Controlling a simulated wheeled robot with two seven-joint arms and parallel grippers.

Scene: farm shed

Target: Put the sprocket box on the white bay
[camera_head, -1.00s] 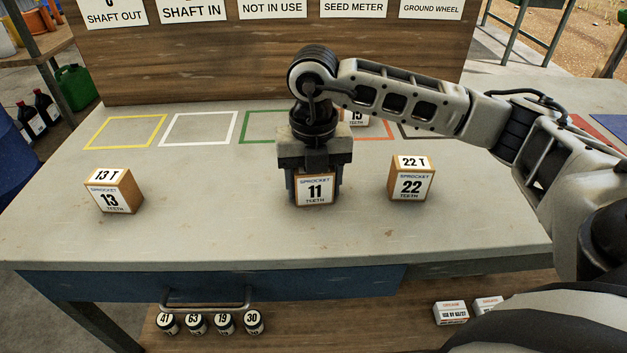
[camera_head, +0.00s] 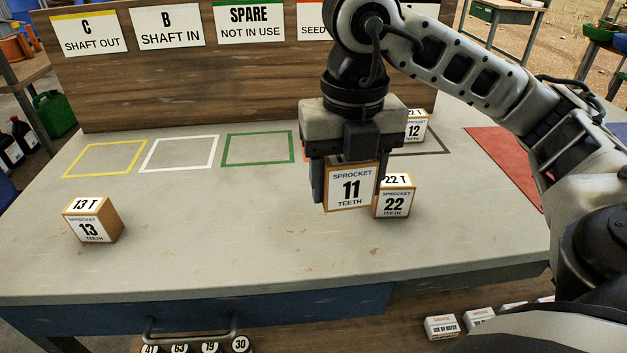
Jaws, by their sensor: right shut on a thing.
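My right gripper (camera_head: 348,190) is shut on the sprocket 11 box (camera_head: 350,187), a wooden box with a white label, and holds it above the bench. The white bay (camera_head: 180,153) is an empty white outline on the bench, left of the gripper, under the sign "B SHAFT IN" (camera_head: 167,26). The sprocket 13 box (camera_head: 93,220) stands at the left of the bench. The sprocket 22 box (camera_head: 394,198) stands just right of the held box, partly hidden. A sprocket 12 box (camera_head: 415,128) stands farther back, partly behind my arm. My left gripper is not in view.
A yellow bay (camera_head: 104,158) and a green bay (camera_head: 258,148) flank the white one, both empty. A dark bay (camera_head: 432,150) and a red mat (camera_head: 505,160) lie at the right. A wooden sign board (camera_head: 190,85) stands along the back. The bench's front middle is clear.

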